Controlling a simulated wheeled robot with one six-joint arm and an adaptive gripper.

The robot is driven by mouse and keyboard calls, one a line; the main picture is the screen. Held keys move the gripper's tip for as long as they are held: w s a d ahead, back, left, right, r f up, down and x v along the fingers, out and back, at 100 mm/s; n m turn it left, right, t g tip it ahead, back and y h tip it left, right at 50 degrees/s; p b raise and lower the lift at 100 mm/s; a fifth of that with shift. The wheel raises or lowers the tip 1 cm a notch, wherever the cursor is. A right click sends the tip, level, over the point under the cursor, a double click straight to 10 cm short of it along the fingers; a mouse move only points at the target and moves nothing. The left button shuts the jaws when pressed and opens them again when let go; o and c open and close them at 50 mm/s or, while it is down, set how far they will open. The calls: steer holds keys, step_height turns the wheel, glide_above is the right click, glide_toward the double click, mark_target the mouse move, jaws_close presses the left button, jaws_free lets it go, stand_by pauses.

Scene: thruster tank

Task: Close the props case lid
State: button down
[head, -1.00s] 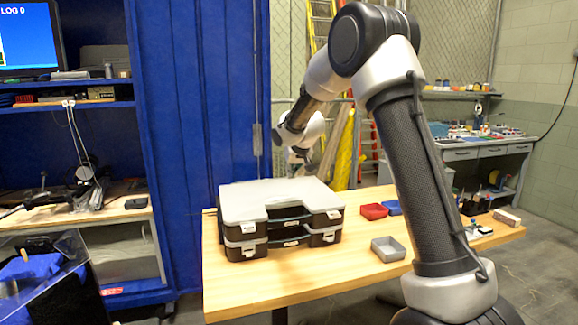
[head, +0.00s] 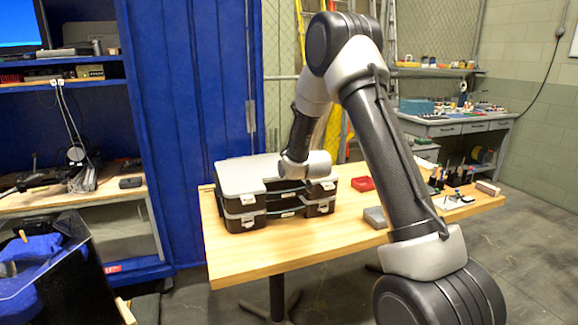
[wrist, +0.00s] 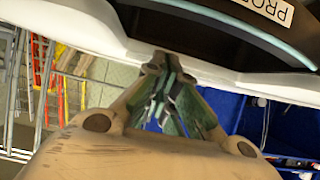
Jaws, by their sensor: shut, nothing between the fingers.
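A dark case with a pale grey lid (head: 240,176) stands in a two-layer stack at the left of the wooden table. The lid looks flat on top; I cannot tell whether it is fully seated. In the wrist view, a partly cut-off label (wrist: 265,8) starting "PROP" shows on a dark surface with a teal strip, beside a pale edge (wrist: 110,35). My gripper (wrist: 165,75) is shut and empty, its tips close to that edge; contact is unclear. In the head view my wrist hangs over the stack's right part, and the fingers are hidden.
A red tray (head: 362,184) and a grey tray (head: 375,217) lie on the table (head: 270,255) right of the stack. The table's front left is clear. A blue cabinet (head: 190,130) stands behind it on the left.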

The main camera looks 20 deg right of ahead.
steer(key=shift+s+f, duration=0.1)
steer(key=shift+f, duration=0.7)
steer(key=v, duration=1.2)
steer(key=s+f+g, duration=0.3)
steer(key=s+g, duration=0.1)
steer(key=s, duration=0.3)
steer(key=s+f+g, duration=0.4)
steer(key=s, duration=0.4)
steer(key=s+d+r, duration=0.1)
steer(key=s+r, duration=1.8)
steer(key=s, duration=0.5)
steer(key=shift+r, duration=0.4)
